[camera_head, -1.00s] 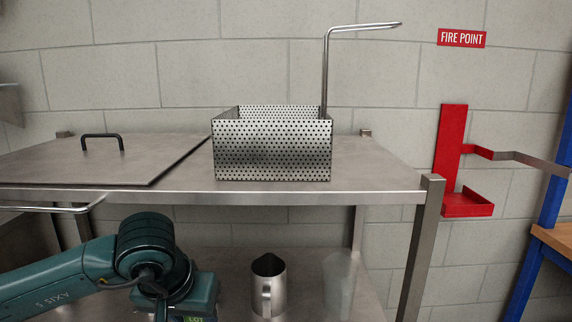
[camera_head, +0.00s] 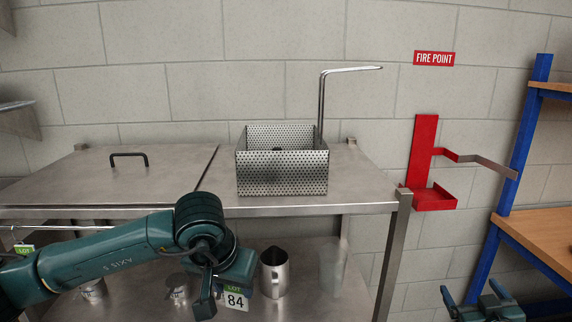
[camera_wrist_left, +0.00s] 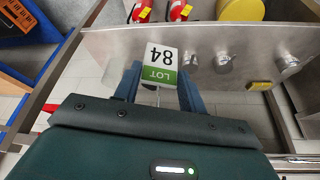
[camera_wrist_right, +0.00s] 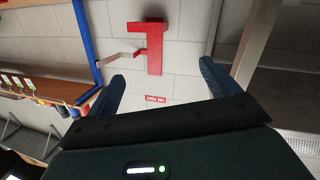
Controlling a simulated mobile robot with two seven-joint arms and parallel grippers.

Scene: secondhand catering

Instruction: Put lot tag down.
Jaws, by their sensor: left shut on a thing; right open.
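In the left wrist view the tag (camera_wrist_left: 160,63) stands out between the fingertips. My right gripper (camera_head: 487,298) is open and empty at the lower right, and the right wrist view shows its fingers spread (camera_wrist_right: 160,78).
A perforated basket (camera_head: 283,172) with a tall handle stands on the tabletop (camera_head: 350,180), beside a lid (camera_head: 110,180). A steel jug (camera_head: 274,272) is on the shelf. A red bracket (camera_head: 424,160) and blue-framed shelving (camera_head: 512,170) are at right.

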